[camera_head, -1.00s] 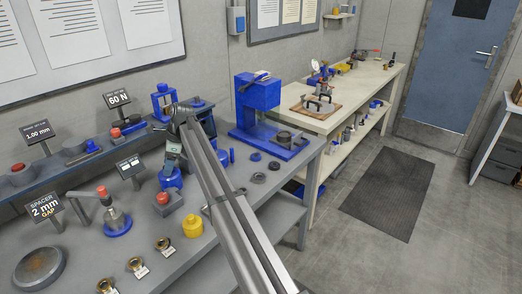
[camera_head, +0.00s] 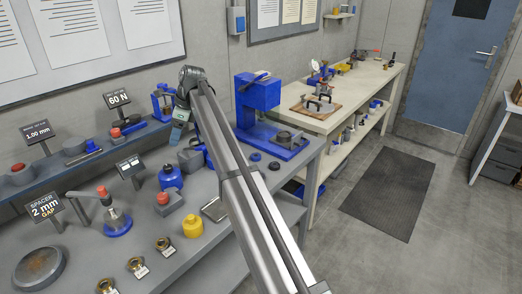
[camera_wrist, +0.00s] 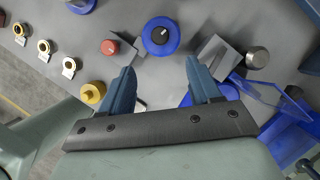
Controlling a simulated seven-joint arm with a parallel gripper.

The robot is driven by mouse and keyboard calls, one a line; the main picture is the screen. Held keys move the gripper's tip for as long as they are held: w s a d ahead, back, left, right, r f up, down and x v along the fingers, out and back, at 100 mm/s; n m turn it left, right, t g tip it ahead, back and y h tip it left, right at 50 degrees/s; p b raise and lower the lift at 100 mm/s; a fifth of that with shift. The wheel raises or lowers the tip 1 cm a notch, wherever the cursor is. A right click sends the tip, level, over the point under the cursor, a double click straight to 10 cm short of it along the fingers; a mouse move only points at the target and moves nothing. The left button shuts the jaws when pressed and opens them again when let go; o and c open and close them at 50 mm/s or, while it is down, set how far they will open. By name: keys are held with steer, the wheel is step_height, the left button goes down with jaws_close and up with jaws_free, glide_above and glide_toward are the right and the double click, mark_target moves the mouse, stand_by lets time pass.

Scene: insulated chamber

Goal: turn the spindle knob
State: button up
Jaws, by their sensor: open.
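My gripper (camera_wrist: 158,68) is open and empty in the wrist view, its two blue fingers apart above the grey bench. Just beyond the fingertips is a round blue fixture (camera_wrist: 172,28) with a dark, pale-marked knob (camera_wrist: 158,36) on top. To the right, a grey block (camera_wrist: 219,52) has a round grey knob (camera_wrist: 257,57) beside it. I cannot tell which of these is the spindle knob. Neither is touched by the fingers. In the head view the blue fixture (camera_head: 171,177) stands on the bench, below and left of my raised wrist; the arm hides part of the bench.
A grey block with a red button (camera_head: 169,200), a yellow weight (camera_head: 193,225) and several brass rings (camera_head: 163,244) stand nearby. A tall blue press (camera_head: 258,95) is right of the arm. Clear blue-edged plates (camera_wrist: 262,100) lie close to the right finger in the wrist view.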

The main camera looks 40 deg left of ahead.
steer(key=w+d+f, duration=0.3)
steer(key=w+d, duration=0.2)
steer(key=w, duration=0.2)
steer(key=w+d+f+n, duration=0.1)
steer(key=w+d+f, duration=0.3)
steer(key=w+d, duration=0.2)
steer(key=w+d+f+y, duration=0.1)
steer(key=w+d+f, duration=0.3)
steer(key=w, duration=0.6)
steer(key=shift+d+n+t, duration=0.3)
steer(key=shift+d+n, duration=0.1)
steer(key=shift+d, duration=0.8)
